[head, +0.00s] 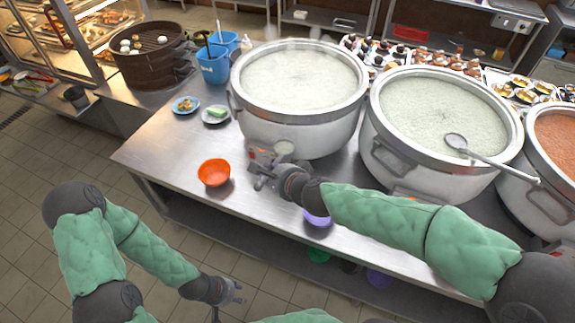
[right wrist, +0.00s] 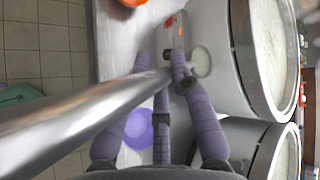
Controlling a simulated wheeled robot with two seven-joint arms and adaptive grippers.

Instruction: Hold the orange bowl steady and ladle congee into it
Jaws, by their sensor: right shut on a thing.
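The orange bowl (head: 214,172) stands upright and looks empty on the steel table, left of the nearest congee pot. It shows at the top edge of the right wrist view (right wrist: 130,2). My right gripper (head: 264,176) is shut on the handle of a metal ladle (right wrist: 80,112), in front of the left congee pot (head: 300,125). The ladle's cup (head: 284,147) looks pale and is outside the pot, before its front wall; whether it holds congee is unclear. My left gripper (head: 236,291) is open and empty, low in front of the table, apart from the bowl.
A second congee pot (head: 440,150) with another ladle (head: 490,160) across its rim and a reddish pot (head: 545,190) stand to the right. Two small plates (head: 186,105) (head: 214,116), a blue container (head: 213,70) and a steamer (head: 148,65) are behind left. The table's front-left is clear.

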